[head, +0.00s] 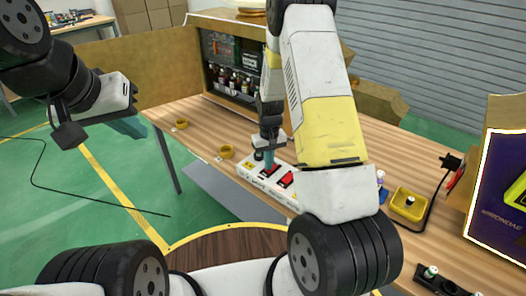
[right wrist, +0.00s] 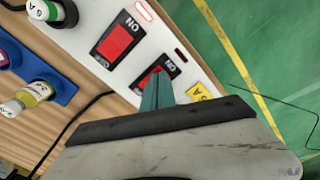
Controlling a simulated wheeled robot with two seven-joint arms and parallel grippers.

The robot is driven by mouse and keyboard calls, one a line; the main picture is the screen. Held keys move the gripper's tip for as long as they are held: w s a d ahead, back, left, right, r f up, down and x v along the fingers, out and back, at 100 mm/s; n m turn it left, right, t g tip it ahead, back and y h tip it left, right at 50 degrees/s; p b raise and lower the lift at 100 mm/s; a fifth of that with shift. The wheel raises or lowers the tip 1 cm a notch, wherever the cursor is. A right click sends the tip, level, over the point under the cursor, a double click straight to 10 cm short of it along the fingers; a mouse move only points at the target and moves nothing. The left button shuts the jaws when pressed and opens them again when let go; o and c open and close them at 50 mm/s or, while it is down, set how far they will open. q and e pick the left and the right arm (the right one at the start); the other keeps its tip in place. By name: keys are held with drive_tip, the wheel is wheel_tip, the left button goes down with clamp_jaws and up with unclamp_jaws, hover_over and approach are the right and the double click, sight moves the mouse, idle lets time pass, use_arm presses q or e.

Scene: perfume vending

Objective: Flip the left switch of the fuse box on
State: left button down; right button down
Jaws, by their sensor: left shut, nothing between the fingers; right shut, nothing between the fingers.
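The white fuse box (head: 252,176) lies along the near edge of the wooden table. Its right switch (head: 286,179) is red; in the right wrist view this switch (right wrist: 114,42) has a lit red lamp by it. The left switch (right wrist: 150,76), nearer the yellow warning label, is partly hidden by my fingers, and the lamp by it is dark. My right gripper (head: 269,158) is shut and empty, with its teal fingertips (right wrist: 157,90) over the left switch; contact is hard to tell. My left gripper (head: 128,126) is shut and empty, away from the table at left.
Yellow rings (head: 227,152) lie on the table left of the fuse box. A yellow holder (head: 409,204) and a black cable stand to the right. A cabinet with bottles (head: 235,82) is behind. A dark screen panel (head: 500,200) stands at far right.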

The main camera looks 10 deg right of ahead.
drive_tip(key=shift+f, duration=0.2)
drive_tip(key=shift+r, duration=3.5)
drive_tip(key=s+a+r+t+y, duration=0.1)
drive_tip(key=s+r, duration=0.3)
drive_tip(key=r, duration=0.6)
drive_tip(key=s+r+t+y, duration=0.15)
drive_tip(key=s+r, duration=0.25)
drive_tip(key=r, duration=0.6)
drive_tip(key=s+r+t, duration=0.2)
drive_tip(key=s+r, duration=0.2)
drive_tip(key=s, duration=0.4)
drive_tip(key=s+a+r+m+t, duration=0.1)
drive_tip(key=s+r, duration=0.4)
drive_tip(key=s, duration=0.3)
drive_tip(key=shift+s+r+t, duration=0.15)
drive_tip(key=shift+t, duration=0.2)
